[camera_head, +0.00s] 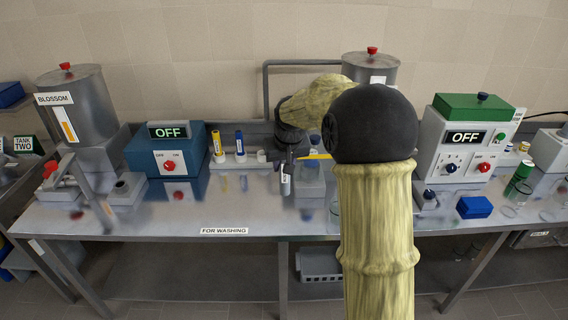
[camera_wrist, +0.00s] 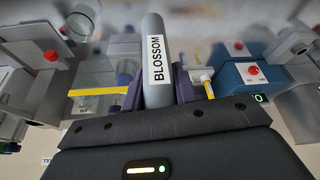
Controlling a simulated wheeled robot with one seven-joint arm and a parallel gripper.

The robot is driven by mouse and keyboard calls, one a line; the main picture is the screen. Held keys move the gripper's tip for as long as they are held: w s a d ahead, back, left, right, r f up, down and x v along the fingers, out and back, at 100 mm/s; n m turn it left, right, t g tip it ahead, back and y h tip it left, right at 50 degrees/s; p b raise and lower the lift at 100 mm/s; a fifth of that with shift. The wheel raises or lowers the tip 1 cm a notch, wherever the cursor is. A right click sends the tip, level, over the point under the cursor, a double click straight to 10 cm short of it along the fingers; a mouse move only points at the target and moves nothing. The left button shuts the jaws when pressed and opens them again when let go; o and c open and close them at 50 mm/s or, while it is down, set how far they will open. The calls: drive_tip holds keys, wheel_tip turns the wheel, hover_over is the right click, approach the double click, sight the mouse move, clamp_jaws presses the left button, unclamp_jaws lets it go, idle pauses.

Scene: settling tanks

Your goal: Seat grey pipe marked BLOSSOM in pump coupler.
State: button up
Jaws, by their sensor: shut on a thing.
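The grey pipe marked BLOSSOM (camera_wrist: 152,30) is held between the two fingers of my gripper (camera_wrist: 160,88), its label facing the wrist camera. In the head view the pipe (camera_head: 286,186) hangs roughly upright below my gripper (camera_head: 287,160), above the middle of the bench, partly hidden. A small grey block with a dark round socket (camera_head: 125,187) stands at the bench's left, right of the tank labelled BLOSSOM (camera_head: 82,105). It may be the pump coupler, but no label shows. The pipe is well apart from it.
A blue box reading OFF (camera_head: 168,150) and a rack with yellow and blue tubes (camera_head: 238,158) stand between the block and my gripper. A green-topped machine (camera_head: 461,140) and a blue block (camera_head: 474,207) are at right. The bench front (camera_head: 160,218) is clear.

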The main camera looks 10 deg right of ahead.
drive_tip(key=s+f+b, duration=0.3)
drive_tip(key=f, duration=0.9)
drive_tip(key=s+f+b, duration=0.3)
drive_tip(key=f, duration=1)
drive_tip(key=s+f+b, duration=0.3)
drive_tip(key=f, duration=1)
drive_tip(key=shift+b, duration=0.4)
